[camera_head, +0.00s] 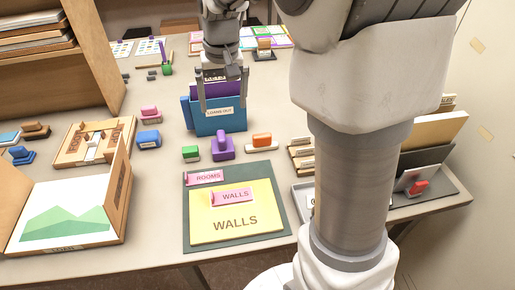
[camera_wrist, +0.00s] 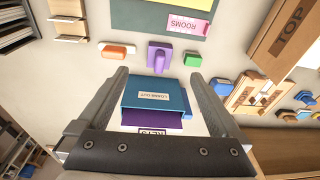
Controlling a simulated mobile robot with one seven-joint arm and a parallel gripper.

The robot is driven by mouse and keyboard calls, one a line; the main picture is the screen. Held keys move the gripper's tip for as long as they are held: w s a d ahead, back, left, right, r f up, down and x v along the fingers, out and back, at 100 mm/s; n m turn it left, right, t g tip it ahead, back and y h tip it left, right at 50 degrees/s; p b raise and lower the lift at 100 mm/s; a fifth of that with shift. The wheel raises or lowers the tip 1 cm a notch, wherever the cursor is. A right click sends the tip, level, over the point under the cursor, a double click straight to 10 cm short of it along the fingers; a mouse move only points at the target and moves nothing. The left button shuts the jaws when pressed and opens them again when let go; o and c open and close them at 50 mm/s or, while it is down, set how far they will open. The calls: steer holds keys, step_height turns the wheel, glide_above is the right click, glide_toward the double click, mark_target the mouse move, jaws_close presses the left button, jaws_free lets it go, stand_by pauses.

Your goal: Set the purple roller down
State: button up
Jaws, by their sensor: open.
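The purple roller (camera_head: 222,147) stands on the table just in front of the blue "LOANS OUT" holder (camera_head: 218,124), between a green block and an orange-topped one. It also shows in the wrist view (camera_wrist: 158,57), just beyond my fingertips and apart from them. My gripper (camera_head: 223,98) is open and empty, pointing down over the holder. In the wrist view my fingers (camera_wrist: 158,76) lie to either side of the holder, which has purple sheets in it. I cannot tell how far above the table the fingertips are.
The green block (camera_head: 190,153) and orange-topped block (camera_head: 262,141) flank the roller closely. In front lie a dark green mat (camera_head: 274,188) and a yellow "WALLS" sheet (camera_head: 235,228). A blue block (camera_head: 148,139) and wooden tray (camera_head: 72,151) are at left. Wooden holders (camera_head: 300,158) stand at right.

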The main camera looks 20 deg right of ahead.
steer(key=s+r+t, duration=0.2)
steer(key=s, duration=0.9)
steer(key=s+r+n+t, duration=0.1)
steer(key=s+r+t, duration=0.1)
steer(key=s, duration=0.9)
steer(key=shift+s+n, duration=0.2)
steer(key=shift+n, duration=0.1)
